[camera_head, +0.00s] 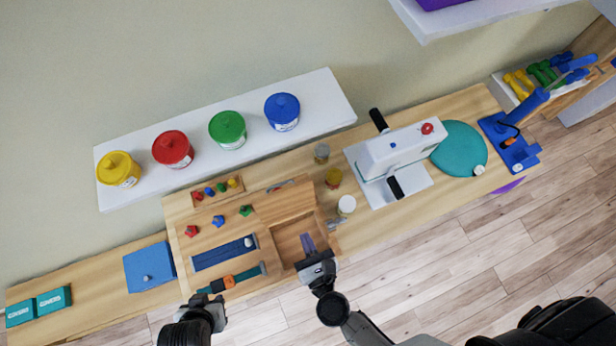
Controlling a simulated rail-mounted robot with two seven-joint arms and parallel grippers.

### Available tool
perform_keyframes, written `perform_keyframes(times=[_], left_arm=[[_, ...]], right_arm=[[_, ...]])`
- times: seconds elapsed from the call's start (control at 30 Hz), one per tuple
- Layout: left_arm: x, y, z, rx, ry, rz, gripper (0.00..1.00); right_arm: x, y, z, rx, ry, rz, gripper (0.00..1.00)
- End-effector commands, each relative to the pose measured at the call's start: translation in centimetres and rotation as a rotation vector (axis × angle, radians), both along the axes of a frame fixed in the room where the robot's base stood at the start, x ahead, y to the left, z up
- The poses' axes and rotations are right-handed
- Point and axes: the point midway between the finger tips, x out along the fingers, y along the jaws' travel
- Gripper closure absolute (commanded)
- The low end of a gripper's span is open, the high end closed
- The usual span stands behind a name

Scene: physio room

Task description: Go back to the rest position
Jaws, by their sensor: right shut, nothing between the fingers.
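My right gripper (314,258) is at the near edge of an open wooden box (286,248) on the bench. It is shut and empty. Narrow purple strips (307,243) show inside the box just past the gripper; I cannot tell whether they touch it. My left gripper (208,300) is at the bottom left, by the bench's front edge, close to a teal strap with an orange part (230,282). Its fingers are dark and small, so whether they are open is unclear.
A blue strip (225,254) and small coloured pieces lie on the wooden board. A white machine (395,155), small jars and a teal disc (459,149) stand to the right. Lidded pots line a white shelf (325,92) behind. Floor in front is clear.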

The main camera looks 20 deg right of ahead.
Motion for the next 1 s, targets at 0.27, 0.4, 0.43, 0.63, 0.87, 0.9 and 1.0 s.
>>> perform_keyframes(times=[0.27, 0.4, 0.43, 0.63, 0.87, 0.9, 1.0], left_arm=[[0.0, 0.0, -0.3, 0.000, 0.000, 0.000, 0.64], [0.0, 0.0, -0.3, 0.000, 0.000, 0.000, 0.64], [0.0, 0.0, -0.3, 0.000, 0.000, 0.000, 0.64], [0.0, 0.0, -0.3, 0.000, 0.000, 0.000, 0.64], [0.0, 0.0, -0.3, 0.000, 0.000, 0.000, 0.64], [0.0, 0.0, -0.3, 0.000, 0.000, 0.000, 0.64], [0.0, 0.0, -0.2, 0.000, 0.001, 0.000, 0.64]], right_arm=[[-0.9, 0.0, 0.1, -0.030, -0.001, 0.004, 1.00], [-1.0, 0.8, 0.0, -0.195, -0.005, 0.070, 1.00], [-1.1, 1.4, -0.1, -0.251, -0.009, 0.114, 1.00], [-3.2, 7.6, -0.4, -0.781, -0.178, 0.572, 1.00], [-6.9, 10.3, -1.0, -1.392, -0.530, 1.046, 1.00], [-7.5, 10.1, -1.4, -1.494, -0.588, 1.126, 1.00], [-8.9, 8.3, -2.5, -1.736, -0.720, 1.332, 1.00]])
